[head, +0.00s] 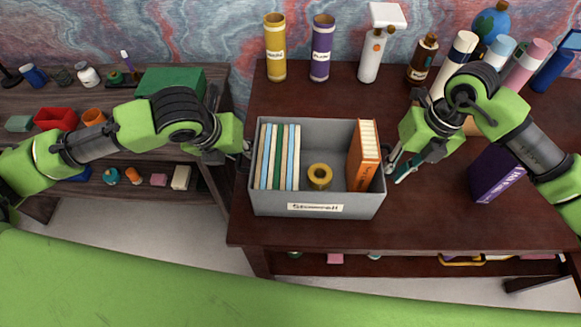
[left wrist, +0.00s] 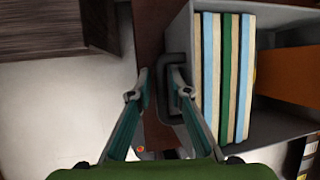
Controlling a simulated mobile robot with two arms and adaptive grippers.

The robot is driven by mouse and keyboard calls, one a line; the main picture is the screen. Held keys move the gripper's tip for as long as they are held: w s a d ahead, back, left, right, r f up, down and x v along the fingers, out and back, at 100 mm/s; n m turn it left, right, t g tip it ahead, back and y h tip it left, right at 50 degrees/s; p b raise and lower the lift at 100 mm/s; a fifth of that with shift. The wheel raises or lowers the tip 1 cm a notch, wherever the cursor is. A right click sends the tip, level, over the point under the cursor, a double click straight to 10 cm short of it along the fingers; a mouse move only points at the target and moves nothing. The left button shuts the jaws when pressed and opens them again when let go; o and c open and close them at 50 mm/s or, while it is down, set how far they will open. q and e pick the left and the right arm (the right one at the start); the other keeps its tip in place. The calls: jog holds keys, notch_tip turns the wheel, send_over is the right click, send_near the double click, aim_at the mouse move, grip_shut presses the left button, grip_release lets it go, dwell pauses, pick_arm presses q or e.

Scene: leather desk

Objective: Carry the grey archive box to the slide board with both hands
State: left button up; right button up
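The grey archive box (head: 318,208) stands upright on the dark desk, near its left edge. It holds several upright books, an orange book (head: 364,155) and a yellow tape roll (head: 319,177). My left gripper (head: 243,150) is at the box's left side. In the left wrist view its fingers (left wrist: 158,85) are apart, with the outer bar of the box's side handle (left wrist: 165,92) appearing between them; contact is unclear. My right gripper (head: 397,168) is at the box's right side, fingers apart; the right handle is mostly hidden. I cannot make out a slide board.
Bottles and tubes line the back of the desk (head: 300,233), including a white spray bottle (head: 375,52). A purple box (head: 494,172) stands to the right. A lower shelf unit (head: 150,150) with small items is at the left, across a floor gap. The desk's front right is clear.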

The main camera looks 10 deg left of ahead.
pick_arm(q)
grip_shut()
pick_arm(e)
grip_shut()
pick_arm(q)
jog(key=shift+w+r, duration=0.15)
jog(key=shift+r, duration=0.1)
pick_arm(e)
jog(key=shift+w+r, duration=0.15)
jog(key=shift+r, duration=0.05)
